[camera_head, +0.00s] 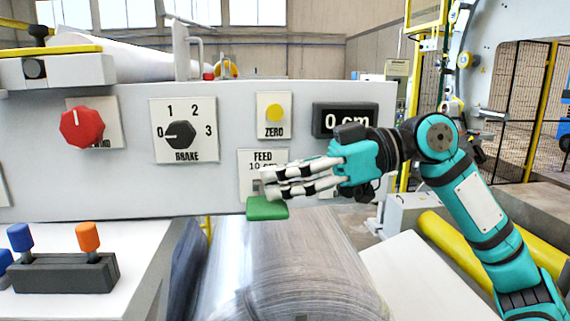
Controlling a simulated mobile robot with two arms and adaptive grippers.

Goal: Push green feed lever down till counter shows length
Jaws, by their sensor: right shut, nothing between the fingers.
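The green feed lever (267,208) sticks out from the white panel below the plate marked FEED 10 cm (262,157). The counter (345,120) at the panel's right reads 0 cm. My right gripper (267,183) comes in from the right, its fingers shut and empty, pointing left. Its fingertips are just above the green lever and cover part of the feed plate; I cannot tell whether they touch the lever. My left gripper is not in view.
The panel also holds a red knob (82,126), a black BRAKE dial (180,135) pointing to 0 and a yellow ZERO button (274,113). A large film-like roll (290,265) lies below. Blue and orange levers (88,236) stand at lower left.

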